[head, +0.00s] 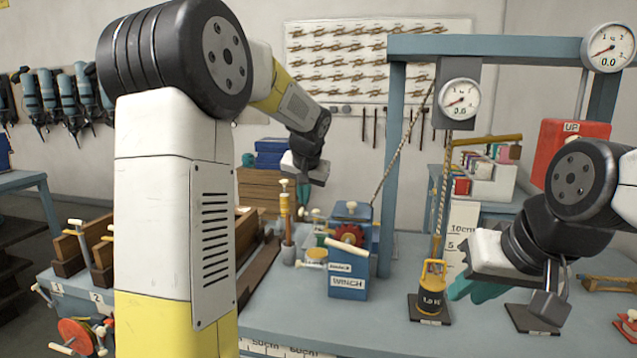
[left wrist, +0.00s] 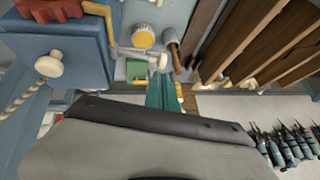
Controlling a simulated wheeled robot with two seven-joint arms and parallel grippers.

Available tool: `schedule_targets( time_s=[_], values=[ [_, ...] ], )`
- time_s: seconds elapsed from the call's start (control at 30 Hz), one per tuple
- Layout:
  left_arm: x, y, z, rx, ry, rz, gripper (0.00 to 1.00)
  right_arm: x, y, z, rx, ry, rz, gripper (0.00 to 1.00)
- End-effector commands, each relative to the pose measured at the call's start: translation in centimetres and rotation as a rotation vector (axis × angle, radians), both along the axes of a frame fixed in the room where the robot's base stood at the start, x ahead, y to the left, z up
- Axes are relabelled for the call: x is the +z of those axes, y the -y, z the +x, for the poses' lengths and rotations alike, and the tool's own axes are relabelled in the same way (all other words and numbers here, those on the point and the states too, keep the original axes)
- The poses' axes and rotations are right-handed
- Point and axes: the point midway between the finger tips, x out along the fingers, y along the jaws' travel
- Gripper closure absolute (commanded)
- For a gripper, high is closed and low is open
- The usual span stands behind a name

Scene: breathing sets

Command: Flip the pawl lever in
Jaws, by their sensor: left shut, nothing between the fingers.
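The blue winch box (head: 348,283) stands on the table with a red toothed wheel (head: 347,237) and a cream crank handle (head: 346,247). In the left wrist view the red wheel (left wrist: 48,10) is at the top left. A thin grey lever (left wrist: 138,53) with a cream knob beside the blue box looks like the pawl lever; whether it is engaged cannot be told. My left gripper (head: 304,190) is shut and empty, above and behind the winch; its teal fingers (left wrist: 165,92) show close to the knob in the wrist view. My right gripper (head: 470,290) hangs at the right by the weight; its opening is unclear.
A blue gantry post (head: 389,170) rises behind the winch. A wood-handled tool (head: 287,215) stands left of the winch. Wooden boards (head: 258,265) lie further left.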

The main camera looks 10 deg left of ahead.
Motion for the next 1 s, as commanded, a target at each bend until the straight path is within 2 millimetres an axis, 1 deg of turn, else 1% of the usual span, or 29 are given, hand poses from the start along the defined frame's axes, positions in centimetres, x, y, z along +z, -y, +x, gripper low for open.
schedule_targets(
  time_s=[0.13,0.47,0.6,0.7,1.0],
  values=[
    [-0.6,-0.1,-0.2,0.0,0.0,-0.001,1.0,0.0,0.0,0.0,0.0,0.0,0.0,0.77],
    [-0.7,-0.2,-0.2,0.001,0.0,-0.001,1.0,0.0,0.0,0.0,0.0,0.0,0.0,0.77],
    [-1.9,-1.1,-0.2,0.003,-0.002,0.0,1.0,0.0,0.0,0.0,0.0,0.0,0.0,0.77],
    [-2.6,-1.5,-0.2,0.0,-0.002,0.0,1.0,0.0,0.0,0.0,0.0,0.0,0.0,0.77],
    [-2.6,-1.5,-0.2,0.001,-0.004,0.0,1.0,0.0,0.0,0.0,0.0,0.0,0.0,0.77]
  ],
)
